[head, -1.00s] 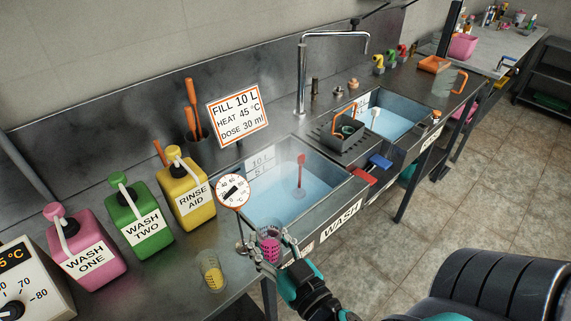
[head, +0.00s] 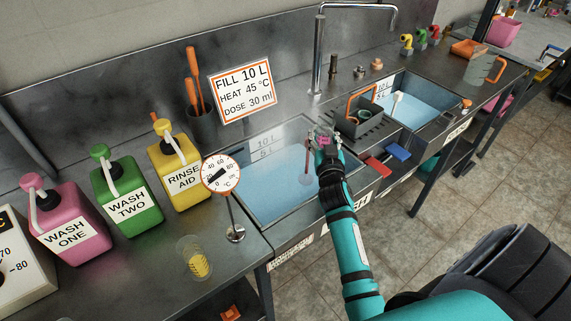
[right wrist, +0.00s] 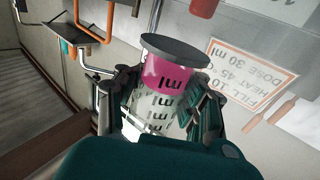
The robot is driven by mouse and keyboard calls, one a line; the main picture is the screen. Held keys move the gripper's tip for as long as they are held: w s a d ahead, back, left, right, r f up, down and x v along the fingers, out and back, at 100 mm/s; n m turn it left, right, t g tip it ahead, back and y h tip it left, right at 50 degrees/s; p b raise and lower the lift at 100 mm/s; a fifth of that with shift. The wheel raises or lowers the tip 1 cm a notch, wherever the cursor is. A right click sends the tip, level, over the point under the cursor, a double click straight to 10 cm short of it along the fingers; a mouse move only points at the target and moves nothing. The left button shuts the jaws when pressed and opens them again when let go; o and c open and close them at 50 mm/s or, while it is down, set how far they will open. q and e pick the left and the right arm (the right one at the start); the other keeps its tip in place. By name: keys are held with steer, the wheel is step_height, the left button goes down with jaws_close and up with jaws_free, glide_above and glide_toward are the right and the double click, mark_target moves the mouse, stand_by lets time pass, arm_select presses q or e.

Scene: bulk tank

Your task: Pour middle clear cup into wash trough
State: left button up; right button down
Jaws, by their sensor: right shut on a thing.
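My right gripper (head: 325,143) is shut on a clear measuring cup with pink liquid (right wrist: 165,85). In the right wrist view the picture is upside down; the pink lies at the cup's base end, and the fingers close on its sides. In the head view the cup is mostly hidden by the gripper, with only a little pink showing. The gripper is above the right part of the wash trough (head: 255,211), which holds pale blue water. Whether the cup is slightly tilted I cannot tell. My left gripper is not in view.
A clear cup with yellow liquid (head: 198,262) stands on the counter at front left. A round dial gauge (head: 221,175) stands by the trough's left side. A grey caddy (head: 362,124) sits right of the trough, and a tall tap (head: 319,50) rises behind.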

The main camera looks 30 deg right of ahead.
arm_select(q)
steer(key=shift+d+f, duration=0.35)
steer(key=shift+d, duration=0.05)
arm_select(e)
steer(key=shift+m+g+h, duration=0.4)
steer(key=shift+h, duration=0.2)
steer(key=d, duration=0.1)
steer(key=w+d, duration=0.2)
steer(key=shift+d+f, duration=0.25)
steer(key=shift+d, duration=0.1)
arm_select(q)
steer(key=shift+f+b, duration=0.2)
steer(key=shift+b, duration=0.2)
arm_select(e)
steer(key=shift+w+a+n, duration=0.1)
steer(key=shift+a+n, duration=0.05)
steer(key=shift+n, duration=0.25)
